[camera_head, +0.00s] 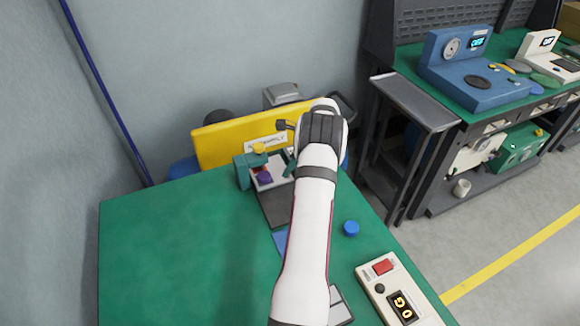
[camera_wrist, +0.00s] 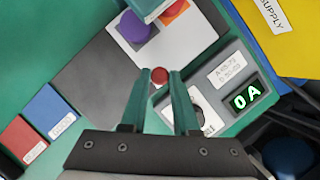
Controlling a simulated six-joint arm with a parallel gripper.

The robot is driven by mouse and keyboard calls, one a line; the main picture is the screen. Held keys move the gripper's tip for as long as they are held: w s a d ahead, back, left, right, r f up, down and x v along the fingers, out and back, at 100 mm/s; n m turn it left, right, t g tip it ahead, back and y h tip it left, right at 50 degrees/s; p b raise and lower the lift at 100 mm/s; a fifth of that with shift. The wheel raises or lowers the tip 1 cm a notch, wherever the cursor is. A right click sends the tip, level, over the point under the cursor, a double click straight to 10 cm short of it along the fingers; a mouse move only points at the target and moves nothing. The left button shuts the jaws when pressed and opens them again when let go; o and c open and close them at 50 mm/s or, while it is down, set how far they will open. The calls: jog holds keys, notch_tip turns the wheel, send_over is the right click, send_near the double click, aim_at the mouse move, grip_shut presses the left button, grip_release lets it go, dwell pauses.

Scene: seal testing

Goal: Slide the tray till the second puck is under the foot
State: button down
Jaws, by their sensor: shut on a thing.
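The white tray (camera_wrist: 192,42) shows at the top of the wrist view and beside my arm in the head view (camera_head: 277,181). It carries a purple puck (camera_wrist: 134,27) and an orange-red puck (camera_wrist: 175,8). My gripper (camera_wrist: 160,80) is shut on a small red knob (camera_wrist: 160,74) at the tray's near edge. The teal press (camera_head: 242,172) with a yellow knob (camera_head: 259,148) stands over the tray's far side. Its teal part at the top of the wrist view (camera_wrist: 148,10) partly covers the orange-red puck. The foot itself cannot be made out.
A grey slab (camera_wrist: 98,78) lies beside the tray. Red (camera_wrist: 25,138) and blue (camera_wrist: 50,112) labelled patches lie beyond it. A unit reading "0A" (camera_wrist: 246,98) stands at right. A blue disc (camera_head: 351,228) and a white box with a display (camera_head: 398,290) sit on the green table.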

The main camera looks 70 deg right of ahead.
aim_at(281, 169)
jog(key=shift+d, duration=0.1)
jog(key=shift+w+d, duration=1)
jog(key=shift+w, duration=0.1)
jog(key=c, duration=0.7)
grip_release()
jog(key=shift+s+r, duration=0.1)
jog(key=v, duration=1.5)
jog(key=shift+s+r, duration=0.2)
jog(key=shift+r, duration=0.1)
